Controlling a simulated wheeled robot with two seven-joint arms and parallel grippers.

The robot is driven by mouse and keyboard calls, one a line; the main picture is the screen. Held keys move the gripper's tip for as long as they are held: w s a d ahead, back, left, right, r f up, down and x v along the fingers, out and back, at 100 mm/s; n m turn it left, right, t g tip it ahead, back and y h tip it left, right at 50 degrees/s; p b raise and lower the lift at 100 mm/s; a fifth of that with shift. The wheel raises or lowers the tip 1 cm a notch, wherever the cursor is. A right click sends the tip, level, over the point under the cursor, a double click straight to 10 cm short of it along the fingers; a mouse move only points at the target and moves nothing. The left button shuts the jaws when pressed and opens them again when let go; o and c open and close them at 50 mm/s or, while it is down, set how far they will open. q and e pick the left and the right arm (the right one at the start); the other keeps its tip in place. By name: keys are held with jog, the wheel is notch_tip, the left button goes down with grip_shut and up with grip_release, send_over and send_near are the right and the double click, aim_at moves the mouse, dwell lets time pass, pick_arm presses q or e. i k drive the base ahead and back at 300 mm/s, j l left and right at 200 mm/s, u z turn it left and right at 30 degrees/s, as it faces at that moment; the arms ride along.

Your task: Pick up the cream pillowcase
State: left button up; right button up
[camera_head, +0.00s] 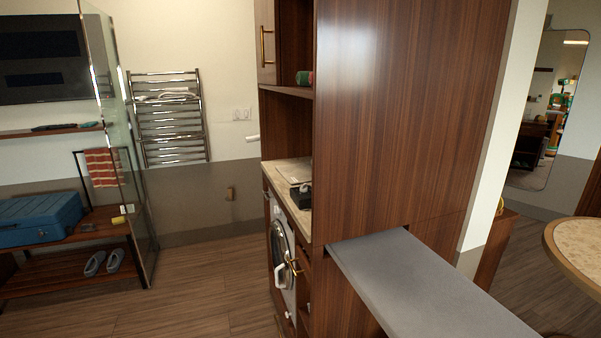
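I see nothing that I can make out for certain as the cream pillowcase. A small pale folded cloth (176,94) lies on the upper part of the chrome towel rack (170,128) at the back wall; I cannot tell what kind of cloth it is. Neither of my grippers is in view.
A tall wooden cabinet (400,120) fills the middle, with a counter (287,171) and a front-loading washing machine (281,254) to its left. A grey slab top (410,285) juts out at the lower right. A glass panel (118,130) and a bench with a blue suitcase (40,218) stand left. Floor between is clear.

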aim_at(295, 174)
jog(key=j+z, duration=0.25)
jog(key=j, duration=0.8)
jog(key=i+j+z, duration=0.3)
jog(key=j, duration=0.15)
jog(key=i+j+z, duration=0.3)
jog(key=j, duration=0.25)
jog(key=j+z, duration=0.3)
jog(key=j, duration=0.2)
jog(key=i+j+z, duration=0.15)
jog(key=j+z, duration=0.2)
jog(key=j, duration=0.3)
jog(key=j+z, duration=0.3)
jog(key=j, duration=0.3)
